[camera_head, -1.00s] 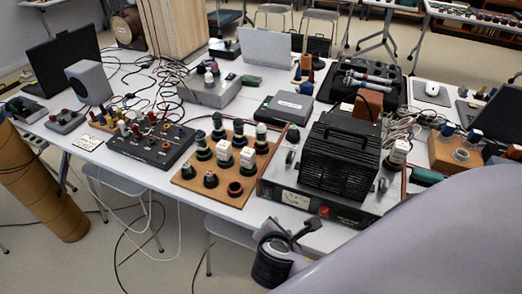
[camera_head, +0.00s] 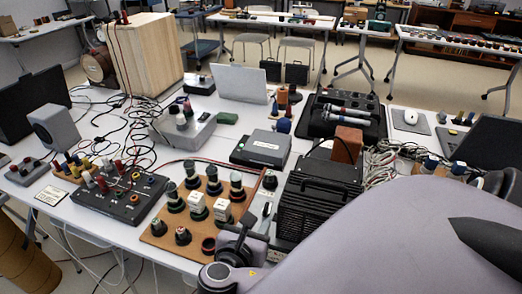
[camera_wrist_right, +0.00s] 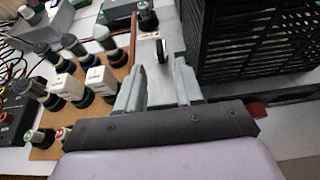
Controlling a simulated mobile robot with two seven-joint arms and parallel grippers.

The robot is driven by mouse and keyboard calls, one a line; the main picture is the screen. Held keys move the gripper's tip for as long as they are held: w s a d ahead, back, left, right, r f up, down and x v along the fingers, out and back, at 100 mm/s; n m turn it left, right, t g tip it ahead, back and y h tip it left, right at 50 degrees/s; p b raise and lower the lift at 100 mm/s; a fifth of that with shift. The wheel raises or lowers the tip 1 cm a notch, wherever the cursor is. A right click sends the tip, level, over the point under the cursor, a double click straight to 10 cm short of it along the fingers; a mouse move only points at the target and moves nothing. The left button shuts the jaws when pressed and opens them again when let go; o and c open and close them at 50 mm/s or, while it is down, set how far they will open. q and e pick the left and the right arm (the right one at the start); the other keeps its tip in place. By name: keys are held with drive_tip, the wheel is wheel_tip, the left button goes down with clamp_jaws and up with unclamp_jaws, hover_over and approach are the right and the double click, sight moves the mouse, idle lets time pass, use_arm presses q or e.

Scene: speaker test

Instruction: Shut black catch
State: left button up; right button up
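A small dark upright catch-like part (camera_wrist_right: 160,49) stands on the grey top of the electronic unit in the right wrist view, beside its black slotted housing (camera_wrist_right: 250,40). I cannot tell for sure that it is the black catch, or how far it is shut. In the head view a small upright part (camera_head: 266,211) stands left of the same housing (camera_head: 318,198). My right gripper (camera_wrist_right: 160,68) is open and empty, its two grey fingers pointing toward the part, which shows beyond the gap. In the head view the right gripper (camera_head: 252,236) is partly hidden by my arm. My left gripper is not in view.
A brown board (camera_head: 160,231) with several knobs and white blocks lies just left of my right gripper. A black control box (camera_head: 118,203) is further left. A grey-topped box (camera_head: 262,148) lies behind. Cables spread over the white table.

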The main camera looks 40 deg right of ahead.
sight(264, 212)
drive_tip(key=x, duration=0.6)
drive_tip(key=shift+w+d+f, duration=0.1)
drive_tip(key=shift+f, duration=0.05)
clamp_jaws()
